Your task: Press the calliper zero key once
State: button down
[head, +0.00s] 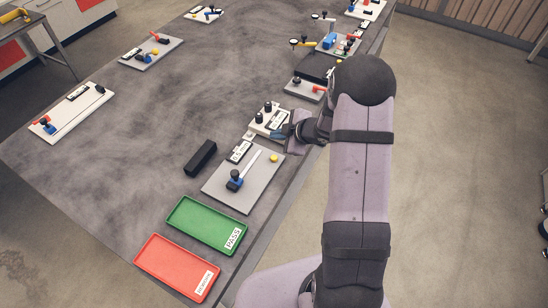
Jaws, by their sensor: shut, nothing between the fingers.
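My gripper (284,132) is shut and empty, over the right edge of the table beside a white board (268,122) with black knobs. It partly hides that board. A grey plate (228,192) lies nearer, with a black and blue knob (235,179), a pale bar, a labelled block (239,151) and a yellow button (273,158). The gripper is above and right of the yellow button in the picture, apart from it. I cannot tell which part is the calliper zero key; the labels are too small to read.
A black block (200,157), a green PASS tray (192,238) and a red tray (162,272) stand near the grey plate. More fixtures line the right edge, including a red-handled one (318,89). Other boards stand along the left. The table's middle is clear.

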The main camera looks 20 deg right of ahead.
notch_tip(320, 180, down, 6)
jog(key=b, duration=0.6)
jog(key=shift+f, duration=0.15)
jog(key=shift+f+b, duration=0.9)
jog(key=shift+f, duration=0.15)
jog(key=shift+f, duration=0.15)
dwell(0.8)
jog(key=shift+f, duration=0.3)
jog(key=shift+f+b, duration=0.45)
jog(key=shift+b, duration=0.1)
dwell(0.7)
jog(key=shift+r, duration=0.15)
jog(key=shift+r+p, duration=0.75)
jog(key=shift+p, duration=0.2)
jog(key=shift+r, duration=0.1)
jog(key=shift+r+p, duration=2.4)
